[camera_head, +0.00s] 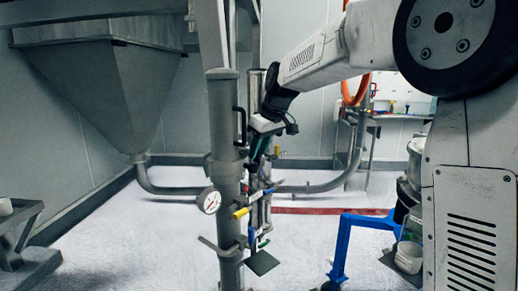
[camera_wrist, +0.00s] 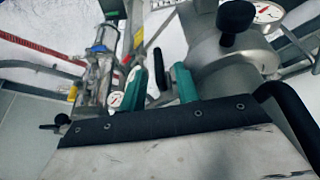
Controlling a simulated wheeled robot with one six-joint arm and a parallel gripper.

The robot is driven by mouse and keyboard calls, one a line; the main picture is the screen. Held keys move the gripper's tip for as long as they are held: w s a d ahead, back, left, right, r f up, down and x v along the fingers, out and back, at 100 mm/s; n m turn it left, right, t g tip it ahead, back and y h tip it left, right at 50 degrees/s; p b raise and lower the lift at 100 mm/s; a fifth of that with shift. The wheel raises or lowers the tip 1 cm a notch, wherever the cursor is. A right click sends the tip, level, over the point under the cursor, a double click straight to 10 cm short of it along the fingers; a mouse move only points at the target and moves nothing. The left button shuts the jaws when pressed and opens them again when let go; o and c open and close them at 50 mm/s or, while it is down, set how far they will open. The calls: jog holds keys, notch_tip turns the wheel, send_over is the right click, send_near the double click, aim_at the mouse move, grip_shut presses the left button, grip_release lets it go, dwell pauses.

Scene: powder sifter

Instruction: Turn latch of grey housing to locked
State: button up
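The grey housing (camera_head: 224,112) is an upright grey cylinder left of my arm in the head view. A grey cylindrical body with a black knob (camera_wrist: 237,20) fills the upper right of the wrist view; I take it to be this housing (camera_wrist: 208,55). My gripper (camera_head: 258,160) is beside the housing, to its right. In the wrist view my gripper (camera_wrist: 160,80) has two green fingers standing apart. A slim black lever (camera_wrist: 158,66) appears between them, possibly the latch; I cannot tell whether they touch it. The latch's position cannot be read.
A pressure gauge (camera_head: 208,200) and a yellow-handled valve (camera_head: 241,212) sit low on the column. A black curved handle (camera_wrist: 288,115) is close at right in the wrist view. A blue frame (camera_head: 350,240) stands on the floor at right. A large hopper (camera_head: 100,90) hangs at left.

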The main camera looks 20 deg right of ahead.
grip_shut()
jog(key=shift+d+y, duration=0.1)
jog(key=shift+y, duration=0.2)
jog(key=shift+w+d+f+m+g+y, duration=0.1)
jog(key=shift+w+d+m+g+y, duration=0.1)
jog(key=shift+g+y, duration=0.3)
jog(key=shift+w+d+m+g+y, duration=0.1)
jog(key=shift+d+m+g+y, duration=0.1)
jog(key=shift+g+y, duration=0.3)
jog(key=shift+w+d+f+m+g+y, duration=0.2)
jog(key=shift+f+m+g+y, duration=0.4)
jog(key=shift+y, duration=1.5)
jog(key=shift+w+d+f+m+g+y, duration=0.25)
jog(key=shift+m+g+y, duration=0.6)
jog(key=shift+y, duration=1.25)
jog(key=shift+w+d+f+m+g+y, duration=0.1)
jog(key=shift+d+f+m+g+y, duration=0.35)
jog(key=shift+g+y, duration=1.15)
jog(key=shift+s+a+f+t+y, duration=0.1)
jog(key=shift+t+y, duration=0.35)
jog(key=shift+y, duration=0.25)
